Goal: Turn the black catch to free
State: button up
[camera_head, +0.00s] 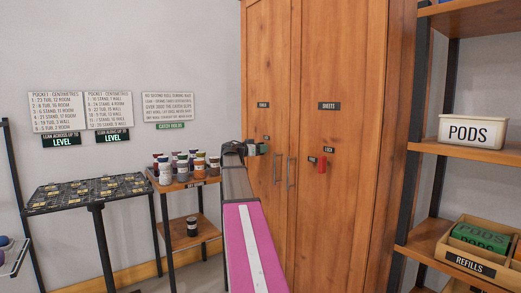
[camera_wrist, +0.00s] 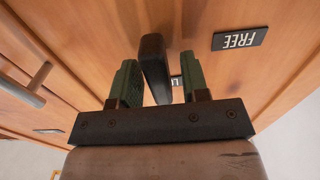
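The black catch (camera_wrist: 154,68) is a dark bar standing out from the wooden cupboard door in the wrist view. It lies between the two green fingers of my gripper (camera_wrist: 158,84), with a gap at each side, so the gripper is open around it. A FREE label (camera_wrist: 240,39) shows upside down to the right of the catch. A second label (camera_wrist: 176,81) is mostly hidden behind the catch and right finger. In the head view my gripper (camera_head: 256,149) is at the left door, and it hides most or all of the catch.
A red catch (camera_head: 322,165) is on the right cupboard door (camera_head: 340,60). Vertical handles (camera_head: 290,172) stand near the door seam; one handle (camera_wrist: 27,85) shows in the wrist view. A jar stand (camera_head: 183,184) is left of my arm, and shelves (camera_head: 470,150) are at right.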

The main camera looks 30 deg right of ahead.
grip_shut()
jog(key=shift+n, duration=0.5)
jog(key=n, duration=0.3)
jog(key=shift+w+n, duration=0.15)
jog(key=shift+n, duration=0.25)
jog(key=n, duration=0.4)
jog(key=shift+w+f, duration=0.1)
jog(key=n, duration=0.5)
jog(key=shift+f, duration=0.1)
jog(key=shift+f+n, duration=0.15)
jog(key=shift+n, duration=2.15)
